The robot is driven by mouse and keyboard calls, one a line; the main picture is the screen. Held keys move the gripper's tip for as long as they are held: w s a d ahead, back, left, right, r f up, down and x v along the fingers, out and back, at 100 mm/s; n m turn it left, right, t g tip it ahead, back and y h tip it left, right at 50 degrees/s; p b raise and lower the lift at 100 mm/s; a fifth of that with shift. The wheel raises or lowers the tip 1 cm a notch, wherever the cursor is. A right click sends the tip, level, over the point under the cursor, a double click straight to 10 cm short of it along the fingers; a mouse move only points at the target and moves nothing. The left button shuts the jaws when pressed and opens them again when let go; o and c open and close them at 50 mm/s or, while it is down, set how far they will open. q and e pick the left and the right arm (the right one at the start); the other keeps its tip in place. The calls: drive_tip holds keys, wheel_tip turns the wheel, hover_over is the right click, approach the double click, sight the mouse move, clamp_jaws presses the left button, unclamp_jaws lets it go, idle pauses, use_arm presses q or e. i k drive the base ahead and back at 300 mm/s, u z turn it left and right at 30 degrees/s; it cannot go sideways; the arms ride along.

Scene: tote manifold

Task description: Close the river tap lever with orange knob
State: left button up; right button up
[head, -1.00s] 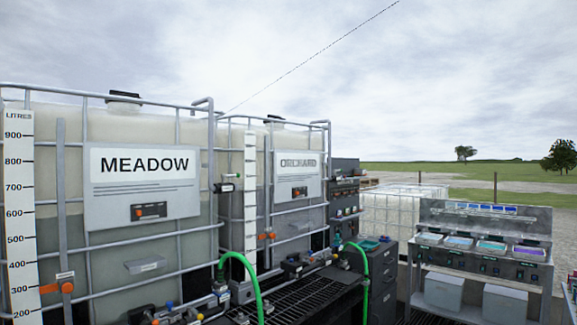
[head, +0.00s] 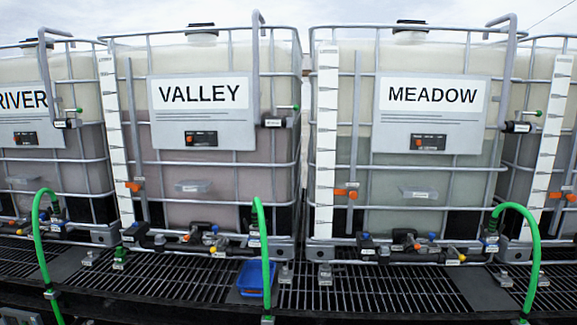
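The RIVER tank (head: 82,150) is at the left edge of the head view, cut off by the frame. Its sign (head: 25,138) is partly cropped. The fittings low on this tank are small and partly cut off, so I cannot pick out its tap lever with the orange knob or tell its position. A green hose (head: 37,235) hangs down in front of its lower right. Neither of my grippers is in view.
The VALLEY tank (head: 225,170) and the MEADOW tank (head: 420,175) stand to the right, with similar taps and green hoses. A dark grated ledge (head: 190,285) runs along the front. A blue tray (head: 252,280) sits on it below VALLEY.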

sight(13, 222)
drive_tip(key=u, duration=0.55)
drive_tip(key=k, duration=0.65)
drive_tip(key=u, duration=1.25)
drive_tip(key=i, duration=1.4)
drive_tip(key=u, duration=0.3)
drive_tip(key=i, duration=1.6)
drive_tip(key=z, duration=0.25)
drive_tip(key=k, duration=0.4)
drive_tip(key=u, duration=0.95)
drive_tip(key=k, duration=0.95)
drive_tip(key=u, duration=0.5)
drive_tip(key=i, duration=1.6)
drive_tip(key=z, duration=0.65)
drive_tip(key=i, duration=1.85)
drive_tip(key=z, duration=0.85)
